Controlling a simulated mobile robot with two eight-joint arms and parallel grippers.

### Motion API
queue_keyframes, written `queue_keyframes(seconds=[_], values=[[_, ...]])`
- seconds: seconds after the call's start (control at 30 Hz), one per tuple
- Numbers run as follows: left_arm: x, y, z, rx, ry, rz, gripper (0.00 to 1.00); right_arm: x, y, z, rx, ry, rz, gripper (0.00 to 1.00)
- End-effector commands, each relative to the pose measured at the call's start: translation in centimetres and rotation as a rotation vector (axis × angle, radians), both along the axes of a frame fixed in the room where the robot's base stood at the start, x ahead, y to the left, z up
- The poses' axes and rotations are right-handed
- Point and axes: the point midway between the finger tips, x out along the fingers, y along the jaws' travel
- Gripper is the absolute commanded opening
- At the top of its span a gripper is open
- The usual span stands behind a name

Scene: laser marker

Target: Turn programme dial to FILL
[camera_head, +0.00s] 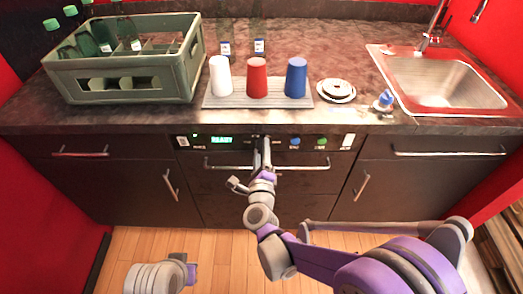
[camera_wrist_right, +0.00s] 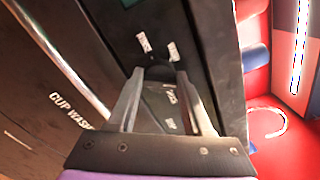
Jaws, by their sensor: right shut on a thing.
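The dark front panel (camera_head: 230,141) of the cup washer runs below the counter edge, with a lit green display (camera_head: 221,140). My right gripper (camera_head: 262,141) is at the middle of this panel, its two fingers pointing at it. In the right wrist view the gripper (camera_wrist_right: 160,74) has its fingers closed around the dark programme dial, which barely stands out from the black panel. Small white labels (camera_wrist_right: 144,42) surround the fingertips, too small to read surely, so the dial's setting cannot be told. In the head view the fingers hide the dial.
Blue (camera_head: 295,141) and green (camera_head: 321,141) buttons sit right of my right gripper. Above, a ribbed mat (camera_head: 240,101) holds white, red and blue cups. A bottle crate (camera_head: 125,85) stands left, a sink (camera_head: 440,82) right. A washer door handle (camera_head: 225,167) lies below the panel.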

Motion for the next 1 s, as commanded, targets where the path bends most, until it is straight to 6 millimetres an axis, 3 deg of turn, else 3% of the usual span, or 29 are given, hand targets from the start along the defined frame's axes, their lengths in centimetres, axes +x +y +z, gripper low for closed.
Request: queue_keyframes(seconds=[0.03, 0.07, 0.2, 0.57, 0.67, 1.0], values=[[0.0, 0.0, 0.0, 0.000, 0.000, 0.000, 0.00, -0.1, 0.0, -0.1, 0.001, 0.001, 0.001, 0.00], [0.0, 0.0, 0.0, 0.000, 0.000, 0.000, 0.00, -0.1, 0.0, -0.1, 0.001, 0.001, 0.001, 0.54], [0.0, 0.0, 0.0, 0.000, 0.000, 0.000, 0.00, 0.0, 0.0, -0.1, 0.000, 0.001, 0.001, 0.79], [0.0, 0.0, 0.0, 0.000, 0.000, 0.000, 0.00, -0.4, 0.0, 0.0, 0.000, 0.000, 0.001, 0.80], [0.0, 0.0, 0.1, 0.000, 0.000, 0.000, 0.00, -1.5, 0.1, 0.0, 0.000, 0.000, 0.002, 0.80], [0.0, 0.0, 0.3, 0.000, -0.001, 0.000, 0.00, -8.2, 0.1, 0.0, 0.001, 0.000, 0.002, 0.80]])
